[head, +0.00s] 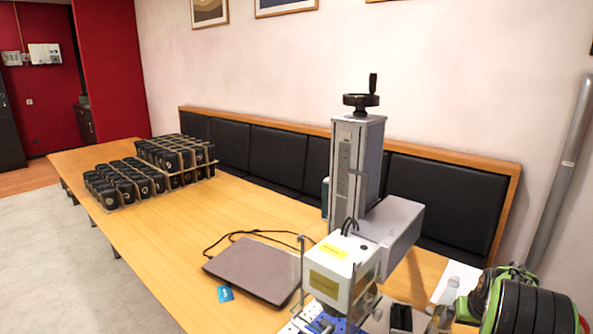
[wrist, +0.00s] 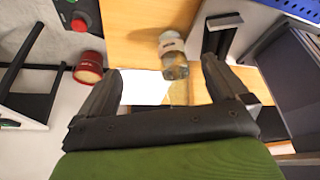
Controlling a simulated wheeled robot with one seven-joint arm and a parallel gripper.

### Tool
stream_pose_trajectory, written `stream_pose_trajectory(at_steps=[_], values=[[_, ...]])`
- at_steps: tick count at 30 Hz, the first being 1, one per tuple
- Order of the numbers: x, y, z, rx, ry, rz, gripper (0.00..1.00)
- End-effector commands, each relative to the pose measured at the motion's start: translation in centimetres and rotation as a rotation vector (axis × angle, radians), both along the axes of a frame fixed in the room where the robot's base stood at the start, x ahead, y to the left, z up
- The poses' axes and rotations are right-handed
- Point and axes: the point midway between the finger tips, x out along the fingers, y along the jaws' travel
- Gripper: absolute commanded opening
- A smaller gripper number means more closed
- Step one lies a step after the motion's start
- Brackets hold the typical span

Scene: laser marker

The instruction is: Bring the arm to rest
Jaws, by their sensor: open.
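My arm (head: 530,305), green and black, shows at the lower right of the head view, beside the laser marker. My gripper (wrist: 163,76) shows in the wrist view with its two dark fingers spread wide apart. Nothing is held between them. The fingertips cannot be made out in the head view. A glass jar with a pale lid (wrist: 173,55) stands beyond the fingers, apart from them; it also shows in the head view (head: 446,300), close to my arm.
The laser marker (head: 358,180) stands on the wooden table (head: 180,255). Racks of black cups (head: 125,183) stand at the far left. A red round container (wrist: 88,68) shows in the wrist view.

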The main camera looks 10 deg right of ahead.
Motion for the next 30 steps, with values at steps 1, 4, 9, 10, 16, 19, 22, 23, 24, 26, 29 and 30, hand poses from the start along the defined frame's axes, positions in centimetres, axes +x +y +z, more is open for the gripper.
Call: stream_pose_trajectory(at_steps=[1,4,9,10,16,19,22,23,24,26,29,30], values=[[0.0,0.0,0.0,0.000,0.000,0.000,1.00],[0.3,1.2,1.3,-0.002,-0.005,0.013,1.00],[0.6,3.4,3.4,-0.003,-0.009,0.035,1.00],[0.6,3.8,3.8,-0.003,-0.010,0.039,1.00],[0.5,8.1,7.6,-0.006,-0.021,0.082,1.00],[0.1,11.2,10.0,-0.009,-0.028,0.113,1.00],[-0.9,14.9,12.6,-0.008,-0.036,0.153,1.00],[-1.3,16.2,13.5,-0.010,-0.040,0.167,1.00],[-2.0,18.0,14.6,-0.010,-0.043,0.188,1.00],[-3.5,21.1,16.3,-0.011,-0.051,0.223,1.00],[-7.6,26.8,19.0,-0.014,-0.064,0.298,1.00],[-9.6,28.9,19.7,-0.015,-0.069,0.330,1.00]])
